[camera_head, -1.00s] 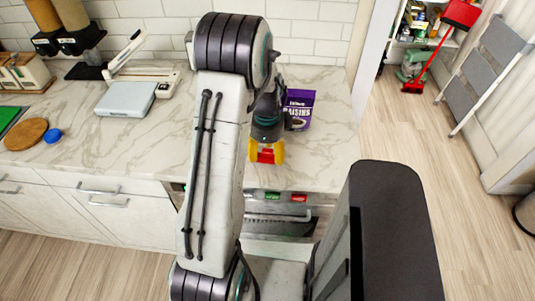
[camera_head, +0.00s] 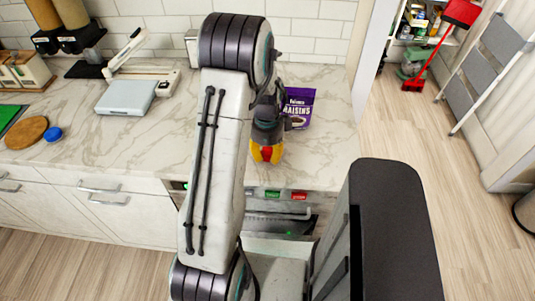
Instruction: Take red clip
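A small red clip (camera_head: 267,153) shows between the yellow fingertips of my gripper (camera_head: 266,152), low over the right part of the marble counter. The fingers appear shut on the clip from both sides and hide most of it. Whether the clip touches the counter cannot be told. My pale arm covers the area left of the gripper.
A purple raisins bag (camera_head: 299,108) stands close behind and right of my gripper. A small green piece (camera_head: 272,195) and a red piece (camera_head: 299,196) show at the counter's front edge. The marble counter (camera_head: 140,140) is mostly clear left of my arm.

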